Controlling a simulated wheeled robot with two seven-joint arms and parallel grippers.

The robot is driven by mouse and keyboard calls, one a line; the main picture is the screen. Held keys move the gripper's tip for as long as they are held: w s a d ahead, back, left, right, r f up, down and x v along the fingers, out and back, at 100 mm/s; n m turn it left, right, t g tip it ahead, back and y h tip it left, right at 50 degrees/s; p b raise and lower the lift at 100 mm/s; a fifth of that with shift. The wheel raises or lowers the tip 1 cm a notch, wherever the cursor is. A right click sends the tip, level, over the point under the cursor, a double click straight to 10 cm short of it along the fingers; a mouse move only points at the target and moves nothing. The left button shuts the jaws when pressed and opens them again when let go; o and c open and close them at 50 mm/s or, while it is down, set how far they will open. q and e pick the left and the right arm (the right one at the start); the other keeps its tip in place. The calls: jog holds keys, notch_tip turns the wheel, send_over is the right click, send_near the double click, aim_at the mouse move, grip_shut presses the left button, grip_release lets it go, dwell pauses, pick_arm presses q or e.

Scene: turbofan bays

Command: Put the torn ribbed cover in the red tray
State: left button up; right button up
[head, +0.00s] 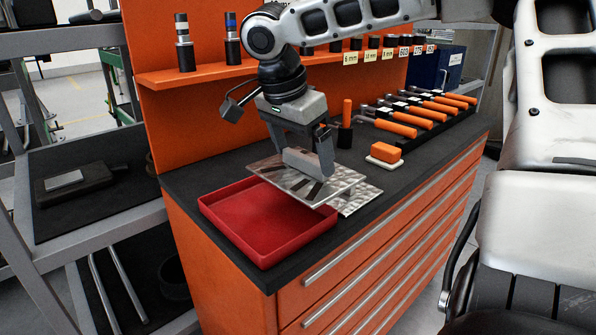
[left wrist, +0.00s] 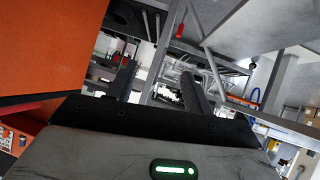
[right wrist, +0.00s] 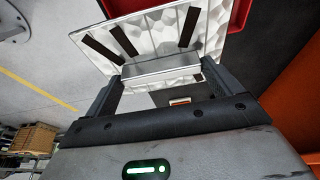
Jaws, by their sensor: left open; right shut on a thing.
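A silvery ribbed cover (head: 325,188) with dark strips hangs in my right gripper (head: 303,165), partly above the right rear side of the red tray (head: 255,225). In the right wrist view the gripper (right wrist: 160,73) is shut on the cover's block-like grip, and the cover (right wrist: 152,38) spreads out beyond the fingers. I cannot make out a tear. The red tray is empty where it shows; its edge also shows in the right wrist view (right wrist: 240,12). My left gripper (left wrist: 158,75) is open and empty, away from the bench.
Another silvery plate (head: 362,198) lies on the dark bench top under the held cover. An orange block on a white dish (head: 385,154) and a row of orange-handled tools (head: 415,118) stand to the right. A grey shelf rack (head: 75,190) stands at left.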

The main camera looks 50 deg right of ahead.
aim_at(295, 162)
jog(key=shift+w+d+f, duration=0.4)
jog(key=shift+w+f, duration=0.25)
jog(key=shift+f, duration=0.2)
notch_tip(295, 162, down, 3)
jog(key=shift+f, duration=0.1)
pick_arm(q)
jog(key=shift+w+r, duration=0.3)
jog(key=shift+w, duration=0.1)
pick_arm(e)
jog(key=shift+f+b, duration=0.45)
jog(key=shift+f, duration=0.15)
jog(key=o, duration=0.8)
jog(key=shift+o, duration=0.2)
jog(key=shift+r, duration=0.3)
pick_arm(q)
jog(key=shift+s+p, duration=0.1)
jog(key=shift+p, duration=0.75)
pick_arm(e)
jog(key=v, duration=1.2)
jog(key=shift+r, duration=0.35)
